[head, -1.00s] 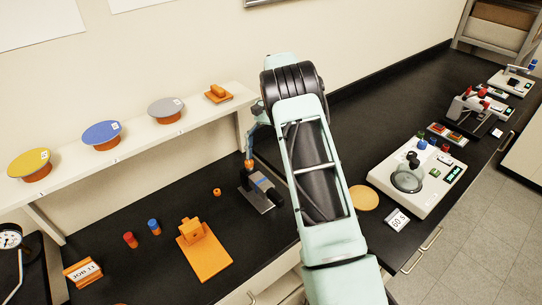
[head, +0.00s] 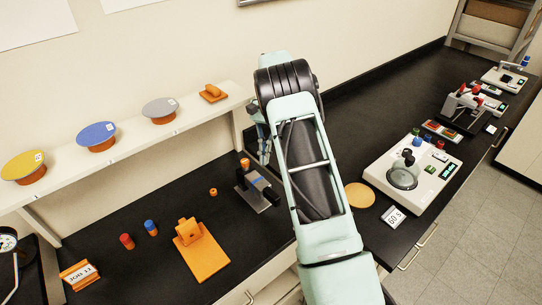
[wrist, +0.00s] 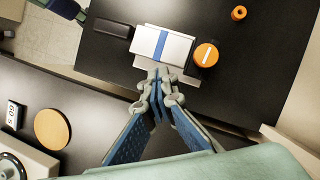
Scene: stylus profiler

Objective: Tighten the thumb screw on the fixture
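The fixture is a light block with a blue stripe on a grey plate (head: 266,196); it also shows at the top of the wrist view (wrist: 176,47). The thumb screw is an orange round knob with a white line on top (wrist: 206,55), at the block's right end there; the head view shows it small and upright (head: 245,163). My gripper (wrist: 160,82) looks shut and empty, its fingertips together below the block in the wrist view, left of the knob and apart from it. In the head view my arm hides most of the gripper.
A small orange ring (head: 213,191) and an orange stand (head: 202,253) lie left of the fixture. A shelf with coloured discs (head: 97,136) runs behind. An orange disc (head: 360,196) and a white instrument (head: 412,172) are to the right. Black bench between is clear.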

